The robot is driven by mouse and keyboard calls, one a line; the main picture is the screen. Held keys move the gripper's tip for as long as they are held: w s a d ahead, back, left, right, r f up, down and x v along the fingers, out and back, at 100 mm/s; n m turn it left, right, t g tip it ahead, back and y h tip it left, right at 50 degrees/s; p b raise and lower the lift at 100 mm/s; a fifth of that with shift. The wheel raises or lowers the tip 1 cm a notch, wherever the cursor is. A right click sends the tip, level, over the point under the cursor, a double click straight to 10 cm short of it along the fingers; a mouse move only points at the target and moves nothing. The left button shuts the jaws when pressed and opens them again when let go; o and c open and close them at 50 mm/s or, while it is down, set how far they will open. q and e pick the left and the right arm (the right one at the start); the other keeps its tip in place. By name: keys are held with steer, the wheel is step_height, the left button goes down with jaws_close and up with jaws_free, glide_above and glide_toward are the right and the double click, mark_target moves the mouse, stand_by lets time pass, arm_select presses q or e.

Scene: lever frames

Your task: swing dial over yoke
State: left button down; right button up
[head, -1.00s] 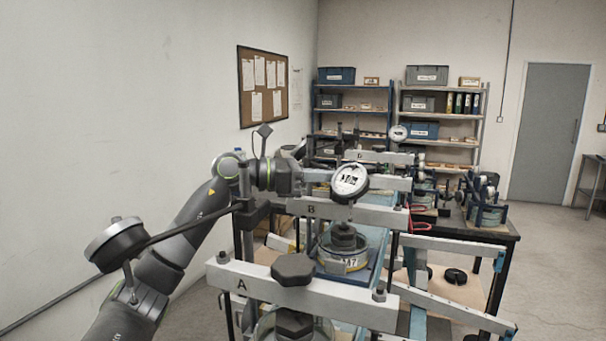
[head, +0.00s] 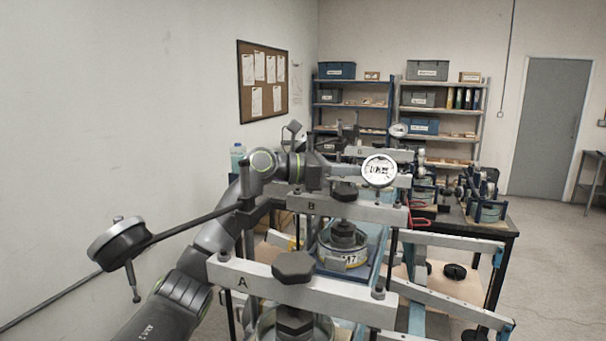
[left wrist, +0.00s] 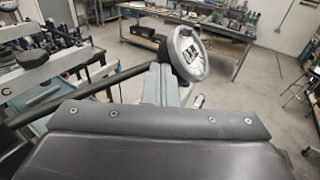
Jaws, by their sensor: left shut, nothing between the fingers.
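A white-faced dial (head: 379,171) stands over the right part of yoke B (head: 375,213), the grey beam marked B with a dark hex knob. My left gripper (head: 357,173) is shut and empty, its tips at the dial's left side; whether they touch cannot be told. In the left wrist view the dial (left wrist: 187,53) is just beyond the grey fingers (left wrist: 160,85), with a dark bar running in from the left behind them. A second dial (head: 118,243), on a long dark arm, hangs off to the left, clear of yoke A (head: 335,302). My right gripper is not in view.
Below yoke B is a glass cell (head: 343,257) with a yellowish label. More frames and dials stand on the bench behind. Shelves (head: 440,120) line the back wall. Open floor lies to the right.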

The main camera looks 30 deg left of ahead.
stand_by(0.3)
arm_select(q)
steer(key=shift+s+a+b, duration=0.25)
steer(key=shift+a+b, duration=0.1)
steer(key=b+v, duration=0.7)
steer(key=v, duration=0.9)
steer(key=shift+s+a, duration=0.15)
steer(key=shift+s, duration=0.05)
